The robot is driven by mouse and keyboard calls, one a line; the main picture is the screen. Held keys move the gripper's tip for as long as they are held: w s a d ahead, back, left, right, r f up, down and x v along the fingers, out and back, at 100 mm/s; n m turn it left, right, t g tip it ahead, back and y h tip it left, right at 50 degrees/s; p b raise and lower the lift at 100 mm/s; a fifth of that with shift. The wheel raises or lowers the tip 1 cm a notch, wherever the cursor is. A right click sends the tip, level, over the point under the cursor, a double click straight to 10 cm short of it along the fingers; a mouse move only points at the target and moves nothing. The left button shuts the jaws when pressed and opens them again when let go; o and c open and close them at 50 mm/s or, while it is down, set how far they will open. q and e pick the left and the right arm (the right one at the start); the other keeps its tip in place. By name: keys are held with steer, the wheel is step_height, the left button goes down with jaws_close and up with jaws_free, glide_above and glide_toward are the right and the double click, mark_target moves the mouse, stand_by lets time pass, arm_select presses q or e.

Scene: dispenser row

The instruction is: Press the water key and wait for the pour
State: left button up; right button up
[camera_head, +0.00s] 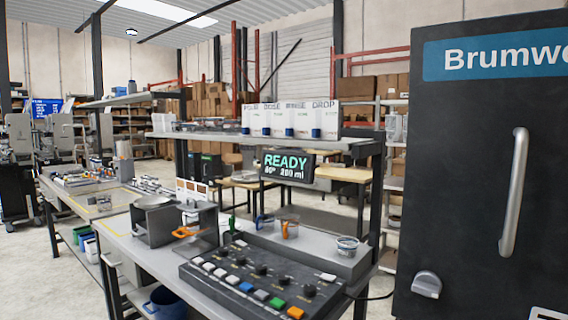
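A dark control panel (258,278) lies on the grey workbench in the foreground, with round black knobs and a row of keys along its front edge. Several keys are pale; towards the right are a blue key (246,287), a green key (277,302) and an orange key (295,312). Key labels are too small to read, so I cannot tell which is the water key. A display (286,165) above reads READY, with a temperature and a volume in ml. No pour is visible. Neither of my grippers is in view.
Behind the panel, a grey ledge (325,261) carries small cups, one being a clear cup (347,246). White dispenser boxes (290,120) stand on the shelf above. A tall dark cabinet (470,200) with a long handle fills the right. A blue bucket (165,303) sits below.

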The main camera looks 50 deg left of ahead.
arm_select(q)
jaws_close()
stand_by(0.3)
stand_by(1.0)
